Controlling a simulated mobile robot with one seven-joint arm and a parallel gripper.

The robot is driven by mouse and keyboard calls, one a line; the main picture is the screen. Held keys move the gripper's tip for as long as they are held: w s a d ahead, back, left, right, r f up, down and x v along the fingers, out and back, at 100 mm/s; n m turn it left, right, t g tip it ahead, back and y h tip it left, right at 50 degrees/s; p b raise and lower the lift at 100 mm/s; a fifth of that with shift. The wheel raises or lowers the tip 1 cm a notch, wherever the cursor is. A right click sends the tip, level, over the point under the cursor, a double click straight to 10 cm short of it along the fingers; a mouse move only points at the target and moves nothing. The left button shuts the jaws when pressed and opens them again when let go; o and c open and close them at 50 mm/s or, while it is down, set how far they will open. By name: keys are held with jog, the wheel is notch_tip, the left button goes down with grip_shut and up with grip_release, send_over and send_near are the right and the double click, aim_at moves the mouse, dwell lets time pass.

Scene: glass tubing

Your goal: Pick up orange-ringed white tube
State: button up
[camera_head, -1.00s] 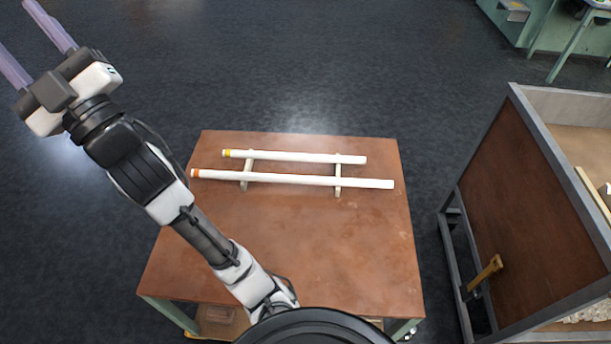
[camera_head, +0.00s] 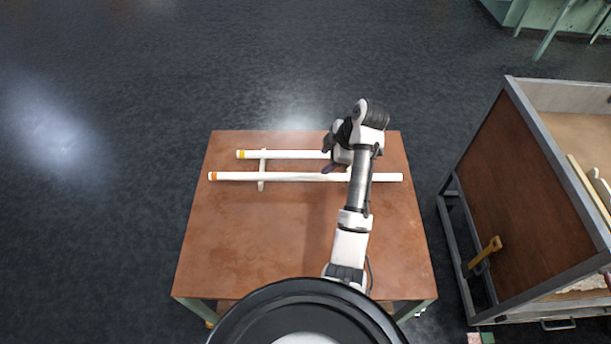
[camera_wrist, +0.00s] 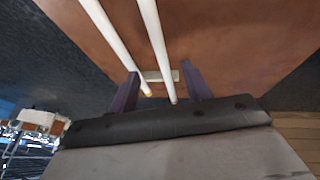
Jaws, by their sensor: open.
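The orange-ringed white tube (camera_head: 270,177) lies level across the table, with its orange ring at the left end. It is the nearer and longer of two tubes. In the wrist view it is the right-hand tube (camera_wrist: 155,35), its far end reddish. My gripper (camera_head: 328,157) is open over the right half of the tubes and hides part of the farther one. In the wrist view the two purple fingers (camera_wrist: 158,88) appear on either side of both tube ends. I cannot tell the height between fingers and tubes; no tube looks gripped.
A yellow-ringed white tube (camera_head: 280,154) lies parallel just behind. A pale support (camera_head: 261,184) carries both tubes near the left. The brown table (camera_head: 270,235) is bare in front. A wood-sided bin (camera_head: 520,180) stands to the right of the table, across a gap.

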jog(key=p, duration=0.1)
send_over(307, 175)
jog(key=s+d, duration=0.1)
jog(key=d, duration=0.2)
notch_tip(307, 175, down, 6)
jog(key=shift+a+p+x, duration=0.25)
jog(key=shift+p+x, duration=1)
jog(key=shift+x, duration=1.5)
jog(key=shift+r, duration=0.1)
jog(key=shift+c, duration=0.4)
grip_shut()
